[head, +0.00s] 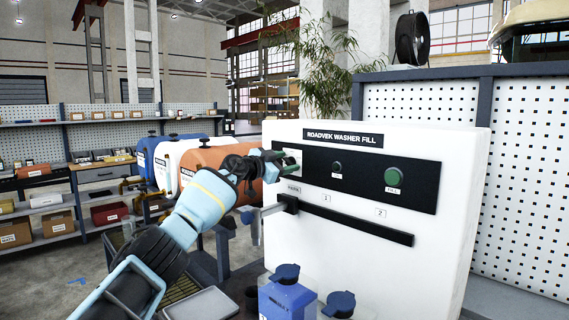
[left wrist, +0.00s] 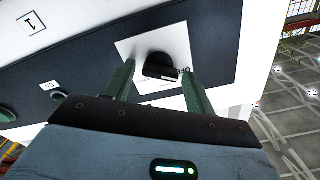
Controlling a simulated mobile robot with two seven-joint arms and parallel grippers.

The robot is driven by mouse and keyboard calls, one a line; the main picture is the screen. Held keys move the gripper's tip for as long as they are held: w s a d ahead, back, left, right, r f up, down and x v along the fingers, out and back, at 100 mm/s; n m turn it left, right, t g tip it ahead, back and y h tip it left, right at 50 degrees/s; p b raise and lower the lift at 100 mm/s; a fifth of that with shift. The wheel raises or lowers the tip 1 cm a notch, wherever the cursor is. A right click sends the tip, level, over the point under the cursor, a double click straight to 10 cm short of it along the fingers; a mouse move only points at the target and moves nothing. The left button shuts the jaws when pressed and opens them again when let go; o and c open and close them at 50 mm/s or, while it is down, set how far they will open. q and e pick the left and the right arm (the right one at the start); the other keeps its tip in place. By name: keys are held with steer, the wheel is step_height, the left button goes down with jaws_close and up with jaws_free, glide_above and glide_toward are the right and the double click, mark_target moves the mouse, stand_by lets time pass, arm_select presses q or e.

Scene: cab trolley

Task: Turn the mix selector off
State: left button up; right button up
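The mix selector seems to be the black knob (left wrist: 160,66) on a white plate (left wrist: 140,44) in the left wrist view. The plate's lettering is partly hidden, so I cannot read its setting. My left gripper (left wrist: 158,80) is open, with one green finger on each side of the knob; I cannot tell if they touch it. In the head view my left gripper (head: 286,162) is at the left end of the black panel (head: 358,183) and hides most of the knob. My right gripper is not in view.
The white washer-fill unit (head: 350,262) carries a small dark knob (head: 337,167), a green button (head: 394,177) and a slotted rail (head: 355,224) with a lever at its left end. Blue-capped bottles (head: 286,273) stand in front. Coloured tanks (head: 200,158) stand behind my left arm.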

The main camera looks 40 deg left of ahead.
arm_select(q)
steer(key=shift+o, duration=0.2)
steer(key=shift+s, duration=0.1)
steer(key=shift+s+a+f, duration=0.1)
steer(key=shift+s+a, duration=0.1)
steer(key=shift+s, duration=0.6)
steer(key=s, duration=0.6)
steer(key=shift+a, duration=0.15)
